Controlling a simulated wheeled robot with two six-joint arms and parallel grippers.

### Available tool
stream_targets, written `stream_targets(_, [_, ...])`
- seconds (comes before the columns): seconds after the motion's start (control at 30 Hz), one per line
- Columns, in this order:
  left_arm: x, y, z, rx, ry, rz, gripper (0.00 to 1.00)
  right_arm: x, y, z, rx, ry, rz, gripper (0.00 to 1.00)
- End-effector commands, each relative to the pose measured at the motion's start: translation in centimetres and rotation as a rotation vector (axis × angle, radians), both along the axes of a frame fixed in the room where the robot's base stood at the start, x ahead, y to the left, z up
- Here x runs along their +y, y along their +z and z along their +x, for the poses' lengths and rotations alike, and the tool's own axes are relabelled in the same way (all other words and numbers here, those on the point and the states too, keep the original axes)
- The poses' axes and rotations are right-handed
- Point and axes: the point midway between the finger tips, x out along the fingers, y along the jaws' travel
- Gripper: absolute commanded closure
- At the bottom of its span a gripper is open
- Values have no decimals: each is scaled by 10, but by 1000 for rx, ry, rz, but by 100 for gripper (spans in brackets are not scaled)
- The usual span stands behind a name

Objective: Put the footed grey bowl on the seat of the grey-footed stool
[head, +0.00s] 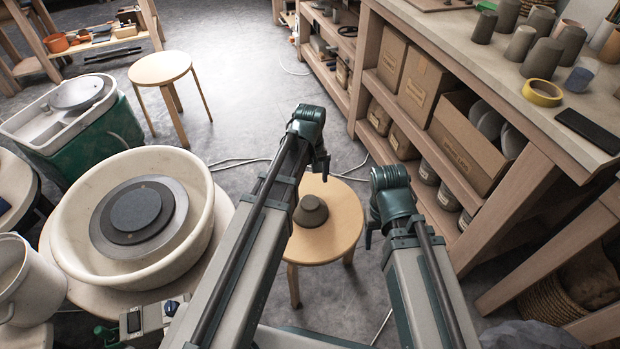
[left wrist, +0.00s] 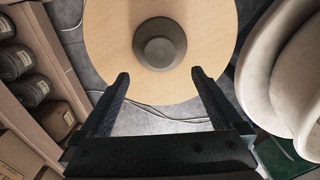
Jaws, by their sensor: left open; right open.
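The footed grey bowl (head: 311,211) sits on the round wooden seat of a near stool (head: 338,222), narrow end up, so it looks upside down. The bowl also shows in the left wrist view (left wrist: 160,43), near the middle of the seat (left wrist: 108,38). My left gripper (left wrist: 160,74) is open and empty, its fingers pointing toward the bowl, apart from it. My right gripper (head: 369,236) is to the right of this stool, empty. A second round stool (head: 160,68) stands farther back with a bare seat. I cannot make out the foot colour of either stool.
A potter's wheel with a cream basin (head: 75,222) stands left of the near stool. A workbench (head: 480,60) with grey cups and shelves of boxes (head: 465,140) lines the right. Cables lie on the floor. Floor around the far stool is fairly open.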

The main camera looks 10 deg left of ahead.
Motion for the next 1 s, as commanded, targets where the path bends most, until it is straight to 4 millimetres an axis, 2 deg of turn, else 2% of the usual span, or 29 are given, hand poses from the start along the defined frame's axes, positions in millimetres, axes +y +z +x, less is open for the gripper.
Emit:
stream_targets(0.03, [0, 14, 0, 0, 0, 0, 0, 0, 14, 0, 0, 0, 0, 38])
stream_targets(0.2, [0, 25, 0, 0, 0, 0, 0, 0, 25, 0, 0, 0, 0, 38])
stream_targets(0.77, [0, 25, -1, 0, -2, 0, 0, 0, 25, 0, 0, 0, 0, 38])
stream_targets(0.87, [-6, 39, -7, 2, -34, 3, 0, 0, 39, 0, 0, 0, 0, 38])
stream_targets(1.0, [-27, 82, -32, 11, -168, 17, 0, 0, 82, 0, 0, 0, 0, 38])
